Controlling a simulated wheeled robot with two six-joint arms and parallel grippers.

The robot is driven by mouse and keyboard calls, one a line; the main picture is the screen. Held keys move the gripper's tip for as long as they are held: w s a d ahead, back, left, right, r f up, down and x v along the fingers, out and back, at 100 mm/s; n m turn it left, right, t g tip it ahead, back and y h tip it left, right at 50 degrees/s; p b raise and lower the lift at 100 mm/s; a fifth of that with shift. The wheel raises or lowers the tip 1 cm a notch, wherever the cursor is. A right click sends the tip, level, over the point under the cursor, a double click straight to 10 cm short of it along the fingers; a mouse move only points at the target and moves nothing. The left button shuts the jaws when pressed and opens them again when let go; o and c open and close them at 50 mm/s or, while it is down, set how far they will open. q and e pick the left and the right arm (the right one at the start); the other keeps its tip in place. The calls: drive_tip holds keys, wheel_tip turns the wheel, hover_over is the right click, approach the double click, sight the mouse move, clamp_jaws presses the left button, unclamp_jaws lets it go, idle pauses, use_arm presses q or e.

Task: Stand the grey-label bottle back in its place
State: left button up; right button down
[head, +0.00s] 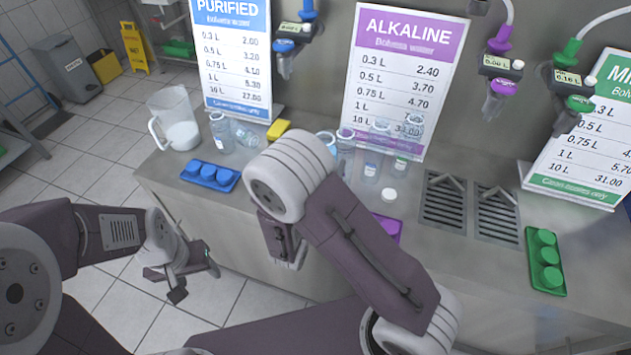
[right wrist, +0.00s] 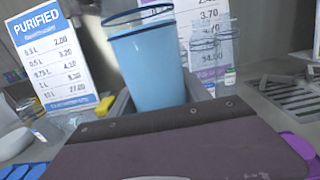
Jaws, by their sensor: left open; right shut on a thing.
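My right gripper (right wrist: 157,98) is shut on a blue-tinted, open-rimmed clear bottle (right wrist: 150,62), which stands nearly upright between the fingers in the right wrist view. No label shows on it there, so I cannot tell whether it is the grey-label one. Blue-rimmed bottles (head: 346,146) show just behind that wrist. A clear bottle (head: 221,133) stands at the left of the counter, and another (head: 245,134) lies tilted beside it. My left gripper (head: 192,280) is open and empty, low in front of the counter.
A jug (head: 176,125) and a blue cap tray (head: 210,183) are at the counter's left. More clear bottles (head: 372,160) stand before the purple sign. A white cap (head: 389,195), purple tray (head: 388,231), drain grates (head: 444,204) and green tray (head: 532,275) lie rightward.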

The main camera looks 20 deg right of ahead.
wheel_tip(320, 180, down, 6)
drive_tip(key=w+a, duration=0.2)
drive_tip(key=shift+a, duration=0.15)
drive_tip(key=shift+b, duration=0.3)
drive_tip(key=shift+f, duration=0.1)
drive_tip(key=c, duration=0.5)
unclamp_jaws()
